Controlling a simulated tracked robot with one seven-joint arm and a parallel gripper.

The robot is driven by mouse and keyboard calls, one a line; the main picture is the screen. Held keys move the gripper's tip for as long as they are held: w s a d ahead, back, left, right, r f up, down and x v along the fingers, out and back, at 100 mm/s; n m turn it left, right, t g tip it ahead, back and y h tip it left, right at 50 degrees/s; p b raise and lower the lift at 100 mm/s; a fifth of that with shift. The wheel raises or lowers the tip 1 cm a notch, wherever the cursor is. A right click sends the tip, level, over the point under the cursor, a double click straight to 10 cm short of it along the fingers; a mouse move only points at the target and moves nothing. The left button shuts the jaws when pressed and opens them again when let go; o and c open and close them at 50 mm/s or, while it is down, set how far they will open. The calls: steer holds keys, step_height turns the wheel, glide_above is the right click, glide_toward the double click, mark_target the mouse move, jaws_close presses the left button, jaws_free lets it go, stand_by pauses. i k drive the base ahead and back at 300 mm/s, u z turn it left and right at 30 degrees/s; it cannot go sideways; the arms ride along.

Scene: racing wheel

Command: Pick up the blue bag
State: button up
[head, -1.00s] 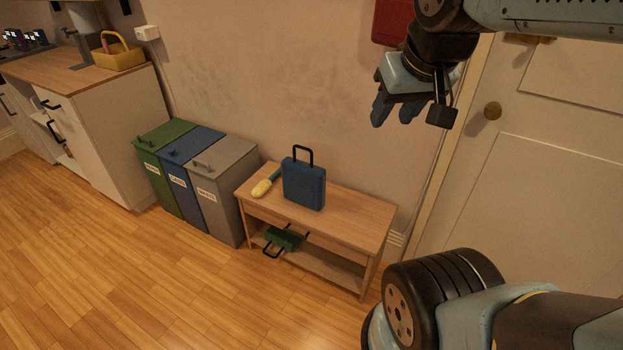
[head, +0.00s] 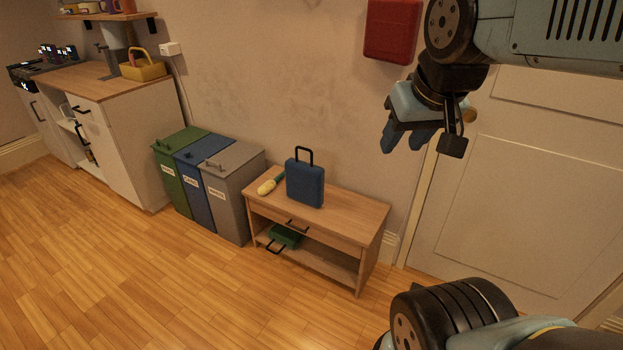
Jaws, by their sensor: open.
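The blue bag (head: 305,184) stands upright on top of a low wooden bench (head: 345,210), with its black loop handle (head: 304,152) pointing up. My gripper (head: 408,142) is open and empty. It hangs in the upper right of the head view, higher in the picture than the bag and to its right, clearly apart from it. Nothing covers the bag.
A yellow-and-green item (head: 268,185) lies left of the bag on the bench. A green bag (head: 284,237) with a black handle sits on the lower shelf. Green, blue and grey bins (head: 232,172) stand left of the bench. Open wooden floor (head: 170,270) lies in front.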

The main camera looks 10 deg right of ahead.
mark_target(305, 181)
steer(key=u, duration=0.2)
steer(key=i, duration=1.05)
steer(key=z, duration=5.8)
steer(key=i, duration=0.1)
steer(key=u, duration=2.25)
steer(key=k, duration=0.35)
steer(key=u, duration=0.05)
